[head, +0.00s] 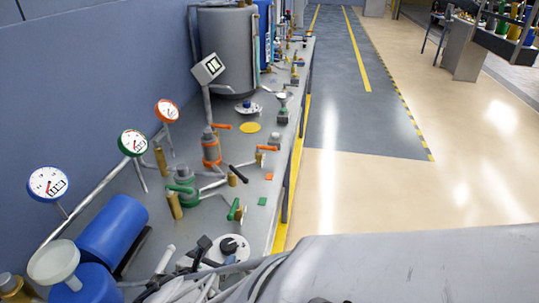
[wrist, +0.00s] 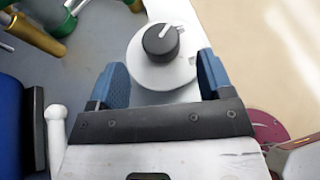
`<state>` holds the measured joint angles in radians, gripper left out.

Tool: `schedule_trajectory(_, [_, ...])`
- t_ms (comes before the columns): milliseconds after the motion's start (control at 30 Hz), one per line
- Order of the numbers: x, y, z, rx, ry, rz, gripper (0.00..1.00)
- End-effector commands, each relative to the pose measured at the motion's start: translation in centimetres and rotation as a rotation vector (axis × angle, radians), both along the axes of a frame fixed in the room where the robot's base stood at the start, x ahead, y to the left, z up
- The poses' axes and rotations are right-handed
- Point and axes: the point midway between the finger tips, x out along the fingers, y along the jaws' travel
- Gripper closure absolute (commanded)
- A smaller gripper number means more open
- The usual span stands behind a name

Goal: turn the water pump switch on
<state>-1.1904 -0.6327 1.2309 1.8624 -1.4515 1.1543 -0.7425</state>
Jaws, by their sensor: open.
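The switch is a round black knob (head: 229,245) on a white disc, near the front edge of the grey bench in the head view. In the wrist view the knob (wrist: 161,40) shows a white pointer mark slanting toward the upper right. My gripper (wrist: 161,64) is open, with its two blue fingers apart on either side of the lower part of the white disc (wrist: 158,74). The knob lies just beyond the fingertips, roughly centred between them. Nothing is held. I cannot tell the height of the fingers above the disc.
Green-handled valves (head: 186,190), orange-handled valves (head: 211,148) and gauges (head: 47,184) lie farther back. A white post (wrist: 56,128) stands left of my gripper. The floor (head: 420,205) at right is open.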

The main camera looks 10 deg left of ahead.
Motion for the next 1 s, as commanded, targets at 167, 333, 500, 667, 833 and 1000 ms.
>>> schedule_trajectory(167, [1.4, -0.4, -0.6, -0.001, 0.0, -0.003, 0.26])
schedule_trajectory(333, [2.9, -0.7, -1.2, 0.0, 0.0, -0.003, 0.26])
schedule_trajectory(500, [4.3, -0.9, -1.8, 0.0, 0.001, -0.002, 0.26])
schedule_trajectory(667, [5.2, -1.1, -2.2, 0.0, 0.0, -0.001, 0.26])
schedule_trajectory(833, [5.6, -1.2, -2.4, 0.0, 0.0, -0.001, 0.26])
schedule_trajectory(1000, [5.7, -1.2, -2.4, 0.0, 0.0, 0.0, 0.26])
